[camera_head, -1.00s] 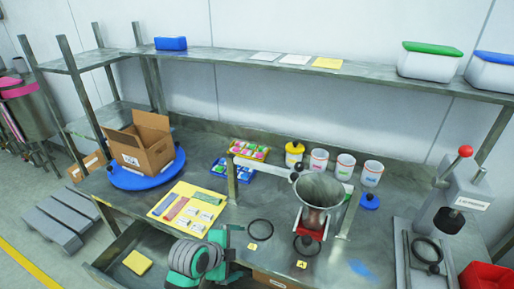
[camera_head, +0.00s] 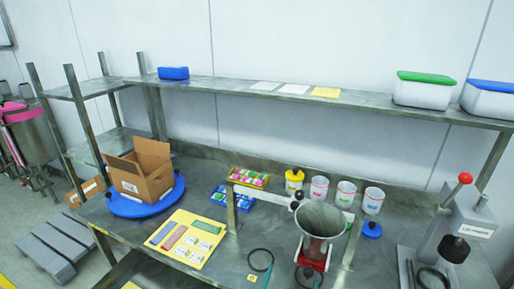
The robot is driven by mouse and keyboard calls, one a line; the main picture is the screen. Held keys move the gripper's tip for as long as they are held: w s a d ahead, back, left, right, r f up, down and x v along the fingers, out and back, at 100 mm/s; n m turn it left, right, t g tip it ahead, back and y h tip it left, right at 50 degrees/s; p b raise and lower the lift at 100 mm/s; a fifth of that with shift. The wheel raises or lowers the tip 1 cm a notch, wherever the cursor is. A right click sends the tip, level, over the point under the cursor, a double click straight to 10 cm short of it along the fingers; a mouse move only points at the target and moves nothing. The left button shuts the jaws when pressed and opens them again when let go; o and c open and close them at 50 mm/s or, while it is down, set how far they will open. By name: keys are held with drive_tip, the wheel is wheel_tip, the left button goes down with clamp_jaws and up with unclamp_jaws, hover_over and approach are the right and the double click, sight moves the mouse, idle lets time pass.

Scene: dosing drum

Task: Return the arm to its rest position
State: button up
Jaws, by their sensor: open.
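My gripper and arm are not in view. The steel workbench (camera_head: 215,262) stands before me, with nothing of mine over it. A steel funnel (camera_head: 320,220) sits in a frame on the bench, with a red part (camera_head: 312,262) under it. An open cardboard box (camera_head: 142,172) rests on a blue round turntable (camera_head: 146,204) at the left.
A yellow sheet (camera_head: 187,238) with colored strips lies on the bench. White cups (camera_head: 345,193), a yellow-lidded jar (camera_head: 294,180) and small trays (camera_head: 248,177) stand behind. A lever press (camera_head: 455,240) is at the right. A shelf (camera_head: 215,90) with lidded tubs (camera_head: 424,92) runs above.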

drive_tip(key=s+a+f+n+y, duration=0.1)
drive_tip(key=s+f+n+y, duration=0.2)
drive_tip(key=s, duration=0.6)
drive_tip(key=s+a+f+n+y, duration=0.2)
drive_tip(key=s+f+n, duration=0.25)
drive_tip(key=s, duration=0.45)
drive_tip(key=s+a+r+m, duration=0.1)
drive_tip(key=s+a, duration=0.2)
drive_tip(key=s, duration=0.6)
drive_tip(key=s+a+r+m, duration=0.1)
drive_tip(key=s+a, duration=0.3)
drive_tip(key=s, duration=0.5)
drive_tip(key=shift+s, duration=0.4)
drive_tip(key=shift+a, duration=0.1)
